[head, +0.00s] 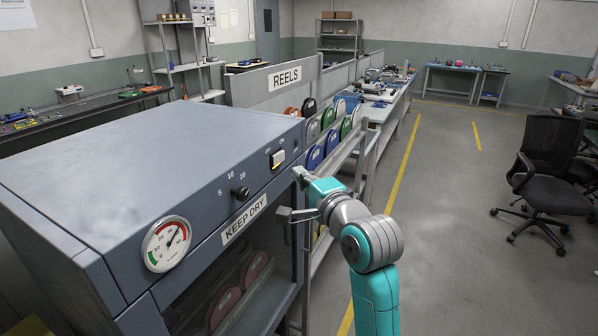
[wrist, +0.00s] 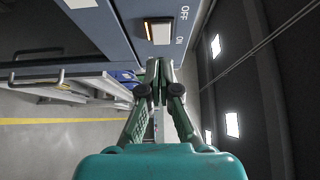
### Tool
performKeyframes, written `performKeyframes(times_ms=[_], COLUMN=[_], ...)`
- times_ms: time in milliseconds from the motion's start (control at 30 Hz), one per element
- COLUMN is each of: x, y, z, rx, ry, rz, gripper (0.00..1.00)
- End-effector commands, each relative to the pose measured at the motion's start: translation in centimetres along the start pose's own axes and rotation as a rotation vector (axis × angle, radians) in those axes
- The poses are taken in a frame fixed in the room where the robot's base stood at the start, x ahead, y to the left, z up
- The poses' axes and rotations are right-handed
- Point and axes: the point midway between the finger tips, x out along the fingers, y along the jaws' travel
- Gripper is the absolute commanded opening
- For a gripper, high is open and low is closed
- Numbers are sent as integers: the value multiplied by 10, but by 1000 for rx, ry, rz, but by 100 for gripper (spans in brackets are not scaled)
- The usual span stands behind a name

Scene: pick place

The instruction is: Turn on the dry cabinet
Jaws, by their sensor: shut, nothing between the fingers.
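The dry cabinet (head: 130,150) is a blue-grey box filling the left of the head view, with a "KEEP DRY" label on its front. Its rocker switch (head: 277,158) is at the right end of the front panel. In the wrist view the switch (wrist: 160,31) has a pale face and an amber glowing strip along its left edge, with OFF and ON printed beside it. My gripper (head: 299,174) is just right of and below the switch. In the wrist view its fingertips (wrist: 159,64) are together and empty, close to the switch's ON end; contact cannot be told.
A round gauge (head: 166,244) and black knob (head: 240,192) are on the same panel. A rack of coloured reels (head: 330,135) stands behind the cabinet. A black office chair (head: 548,170) is at the right. The floor between is open.

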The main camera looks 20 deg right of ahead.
Motion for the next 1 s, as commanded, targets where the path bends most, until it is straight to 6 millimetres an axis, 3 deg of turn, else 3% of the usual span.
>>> performKeyframes(times_ms=[433,1000], x=[-62,-69], y=[0,0], z=[20,22], rx=[0,0], ry=[-1,0], rz=[0,0], gripper=[0,0])
